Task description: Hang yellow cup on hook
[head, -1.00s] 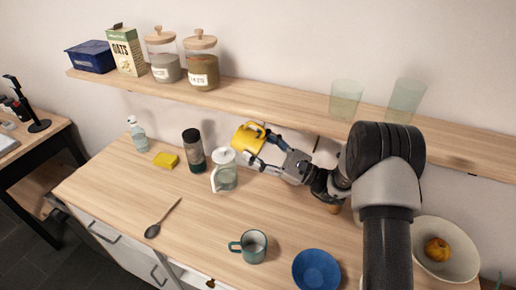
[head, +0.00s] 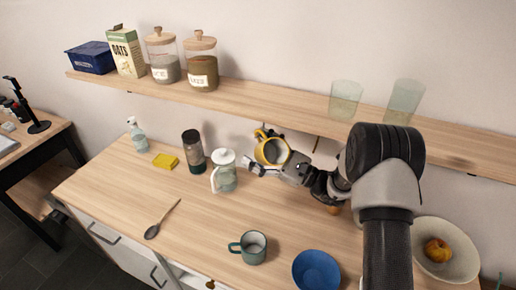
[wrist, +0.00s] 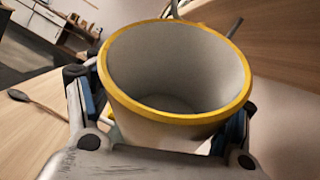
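The yellow cup (head: 272,150) is just under the front of the wall shelf, its pale inside facing my arm and its yellow handle at the upper left. My gripper (head: 258,167) is just below and in front of it, with its fingers spread. In the wrist view, the cup (wrist: 180,75) fills the middle, its yellow rim towards the camera, between the two spread fingers. A thin dark rod (wrist: 235,27), perhaps a hook, shows behind the rim. Another hook-like rod (head: 316,144) hangs under the shelf in the head view. Whether the handle is on a hook is hidden.
The shelf (head: 290,106) runs just above the cup and bears jars and two glasses. A glass pitcher (head: 224,172) stands close to the left of my gripper. A teal mug (head: 252,247) and a blue bowl (head: 316,270) stand in front.

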